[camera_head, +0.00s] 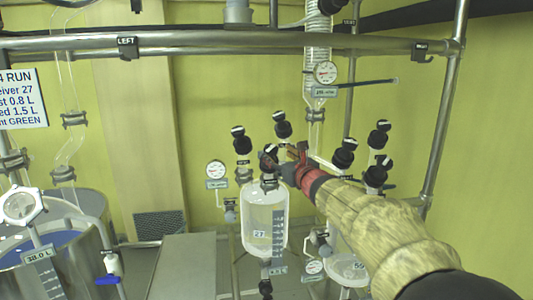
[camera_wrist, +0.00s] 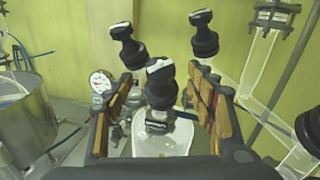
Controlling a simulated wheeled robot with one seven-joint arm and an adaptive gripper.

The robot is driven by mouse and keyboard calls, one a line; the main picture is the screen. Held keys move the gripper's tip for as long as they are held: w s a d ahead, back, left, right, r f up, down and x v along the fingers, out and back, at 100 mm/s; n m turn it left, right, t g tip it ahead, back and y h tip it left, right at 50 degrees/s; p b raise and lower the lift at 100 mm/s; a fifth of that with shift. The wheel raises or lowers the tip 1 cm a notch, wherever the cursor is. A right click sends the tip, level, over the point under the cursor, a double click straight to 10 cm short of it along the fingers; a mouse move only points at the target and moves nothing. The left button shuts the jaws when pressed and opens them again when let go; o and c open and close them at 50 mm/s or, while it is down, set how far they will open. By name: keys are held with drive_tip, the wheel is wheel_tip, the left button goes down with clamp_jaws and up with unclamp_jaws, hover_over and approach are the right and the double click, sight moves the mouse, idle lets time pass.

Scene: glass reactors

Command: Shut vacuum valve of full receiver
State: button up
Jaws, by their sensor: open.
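Receiver 27 (camera_head: 262,222) is a clear glass vessel with a graduated scale, hanging upright at the centre of the head view. Its glass (camera_wrist: 165,140) shows low in the wrist view. Several black valve knobs with white-marked caps stand above it, including a left one (camera_head: 241,140) and an upper one (camera_head: 282,124). My gripper (camera_head: 285,158) reaches in from the right, above the receiver. In the wrist view my gripper (camera_wrist: 162,88) is open, its brown pads on either side of a black knob (camera_wrist: 160,82). The small label below that knob is not clearly readable.
A second receiver marked 59 (camera_head: 346,268) hangs to the right, partly behind my arm, with more black knobs (camera_head: 344,153) above it. Gauges (camera_head: 216,170) and metal rails (camera_head: 200,42) surround the glassware. A steel vessel (camera_head: 75,265) stands at left.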

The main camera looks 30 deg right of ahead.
sight(272, 149)
drive_tip(key=shift+w+d, duration=0.2)
drive_tip(key=shift+w, duration=1.55)
drive_tip(key=shift+w+d, duration=0.15)
drive_tip(key=shift+w, duration=1.6)
drive_tip(key=c, duration=1.2)
